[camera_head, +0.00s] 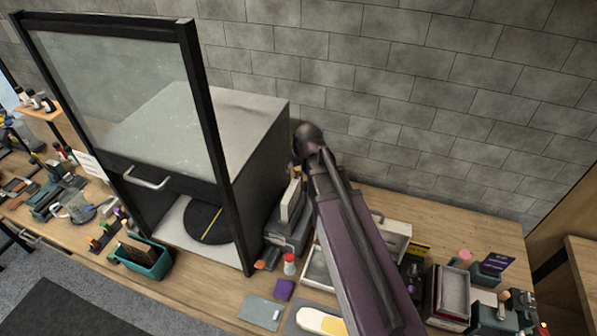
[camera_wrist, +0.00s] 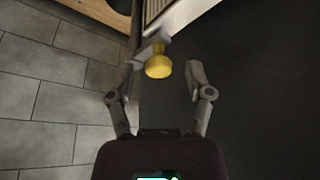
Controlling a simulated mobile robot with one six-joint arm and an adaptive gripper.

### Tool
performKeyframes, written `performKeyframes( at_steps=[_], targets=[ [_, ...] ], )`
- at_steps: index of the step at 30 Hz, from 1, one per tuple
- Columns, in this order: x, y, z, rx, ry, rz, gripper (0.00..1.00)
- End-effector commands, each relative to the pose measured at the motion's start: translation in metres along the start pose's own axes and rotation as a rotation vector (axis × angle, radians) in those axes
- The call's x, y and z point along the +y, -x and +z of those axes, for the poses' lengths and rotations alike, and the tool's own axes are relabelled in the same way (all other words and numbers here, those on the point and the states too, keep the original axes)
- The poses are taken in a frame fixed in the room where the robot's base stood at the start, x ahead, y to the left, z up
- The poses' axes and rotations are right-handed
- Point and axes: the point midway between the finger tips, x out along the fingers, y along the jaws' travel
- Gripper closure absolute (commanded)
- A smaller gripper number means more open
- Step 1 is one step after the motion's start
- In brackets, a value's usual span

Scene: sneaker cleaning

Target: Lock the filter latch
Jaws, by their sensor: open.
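A yellow knob (camera_wrist: 158,66) on a short grey lever (camera_wrist: 150,48) shows in the wrist view; I take this to be the filter latch. The lever meets the edge of a pale slatted panel (camera_wrist: 158,10), probably the filter. My gripper (camera_wrist: 162,72) is open, with one finger on each side of the knob. The knob lies nearer the left finger, and a gap shows to the right finger. I cannot tell whether the left finger touches the lever. In the head view my arm hides the gripper and the latch is not clearly seen.
The dark cabinet (camera_head: 262,165) with a raised glass front (camera_head: 120,90) stands on the wooden bench (camera_head: 455,208). Its dark side fills the right of the wrist view. The grey block wall (camera_head: 430,90) is close behind. Boxes and bottles crowd the bench at right.

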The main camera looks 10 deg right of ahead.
Motion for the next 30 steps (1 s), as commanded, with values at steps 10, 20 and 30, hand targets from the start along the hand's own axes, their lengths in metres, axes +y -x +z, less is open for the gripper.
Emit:
performKeyframes(
  at_steps=[10, 20, 30],
  targets=[
    [0.002, 0.001, 0.001, 0.000, 0.042, -0.018, 0.33],
    [0.008, 0.002, 0.004, 0.001, 0.178, -0.074, 0.33],
    [0.017, 0.003, 0.008, 0.000, 0.350, -0.145, 0.33]
  ],
)
